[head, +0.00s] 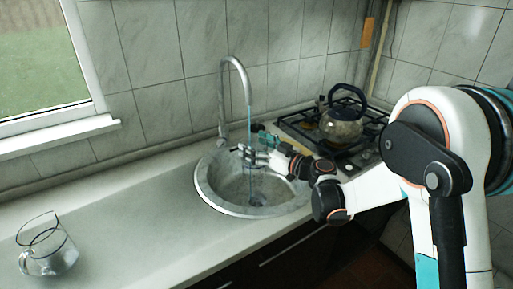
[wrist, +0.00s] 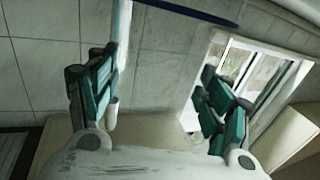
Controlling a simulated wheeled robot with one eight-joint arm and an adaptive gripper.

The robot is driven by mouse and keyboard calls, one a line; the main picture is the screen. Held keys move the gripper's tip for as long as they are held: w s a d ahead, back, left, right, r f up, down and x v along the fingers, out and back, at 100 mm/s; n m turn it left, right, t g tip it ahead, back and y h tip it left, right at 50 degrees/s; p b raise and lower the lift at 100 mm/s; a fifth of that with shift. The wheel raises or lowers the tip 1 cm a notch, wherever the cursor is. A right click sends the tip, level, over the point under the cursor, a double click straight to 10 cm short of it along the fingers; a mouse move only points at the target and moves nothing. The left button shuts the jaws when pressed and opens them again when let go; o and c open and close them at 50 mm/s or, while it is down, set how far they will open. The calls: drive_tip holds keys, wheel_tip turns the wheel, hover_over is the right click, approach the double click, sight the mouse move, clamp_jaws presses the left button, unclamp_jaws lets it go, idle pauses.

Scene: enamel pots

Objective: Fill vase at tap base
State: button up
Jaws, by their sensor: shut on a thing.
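The tap (head: 235,68) arches over the round stone sink (head: 207,188). A thin bluish stream of water (head: 249,112) runs from its spout into the sink. My gripper (head: 254,156) is at the stream, above the basin, shut on a clear thing, taken to be the vase, that barely shows. In the wrist view the fingers of my gripper (wrist: 160,80) stand well apart around it. A dark blue curved rim (wrist: 190,12) crosses the top of that view. The vase's walls and any water level inside cannot be made out.
A clear glass jug (head: 47,249) stands on the counter (head: 130,205) at the far left. A dark-handled kettle (head: 341,127) sits on the gas hob right of the sink. The window (head: 45,60) is at the left. The counter between jug and sink is clear.

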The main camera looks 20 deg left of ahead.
drive_tip(key=w+a, duration=0.4)
drive_tip(key=w, duration=0.5)
drive_tip(key=shift+a, duration=0.35)
idle(6.5)
